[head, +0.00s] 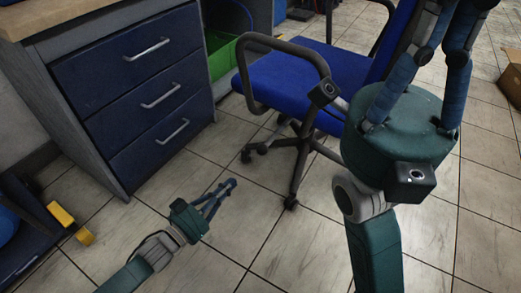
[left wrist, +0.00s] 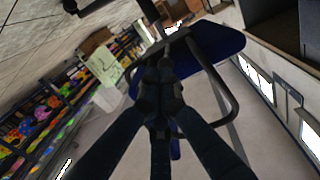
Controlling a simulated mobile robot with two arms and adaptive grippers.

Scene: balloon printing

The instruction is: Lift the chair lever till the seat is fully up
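The blue office chair stands at the top centre in the head view, its seat (head: 285,80) level above a dark wheeled base (head: 300,160). I cannot make out its lever. The seat also shows in the left wrist view (left wrist: 222,42), beyond my fingers. My left gripper (head: 231,184) is low over the floor, left of the chair base and apart from it; its fingertips are together and hold nothing I can see. In the left wrist view the fingers (left wrist: 166,72) also meet. My right gripper fills the right side, in front of the chair; its fingertips are cut off at the top edge.
A drawer cabinet (head: 135,90) stands left of the chair, with a green bin (head: 221,60) behind it. A yellow object (head: 62,215) lies at lower left. A cardboard box (head: 511,75) is at far right. Tiled floor is clear between cabinet and chair.

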